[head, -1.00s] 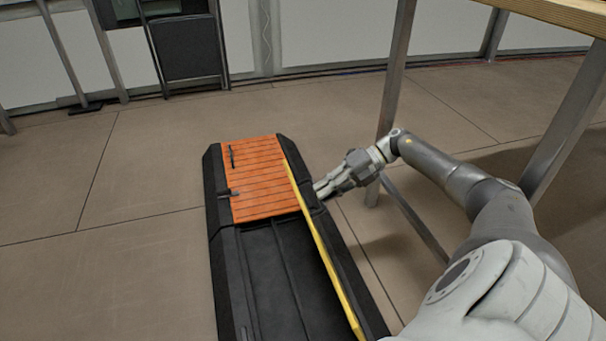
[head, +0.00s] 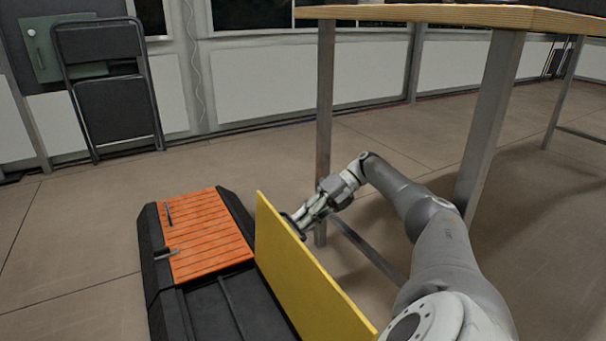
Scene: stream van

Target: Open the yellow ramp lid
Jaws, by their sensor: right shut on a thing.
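The yellow ramp lid (head: 300,272) stands up steeply along the right side of the black ramp (head: 158,262), its yellow face turned toward the ramp's open black interior. My right gripper (head: 296,223) is at the lid's far right side, just beyond its top edge. It is shut on a dark handle-like part of the lid, partly hidden by the lid edge and the fingers. My left gripper is not in view.
An orange slatted panel (head: 205,237) with small dark fittings covers the ramp's far half. A wooden-topped table (head: 430,14) with metal legs stands at right, one leg close behind my gripper. A folded black chair (head: 112,112) leans at the back wall. Floor left of the ramp is clear.

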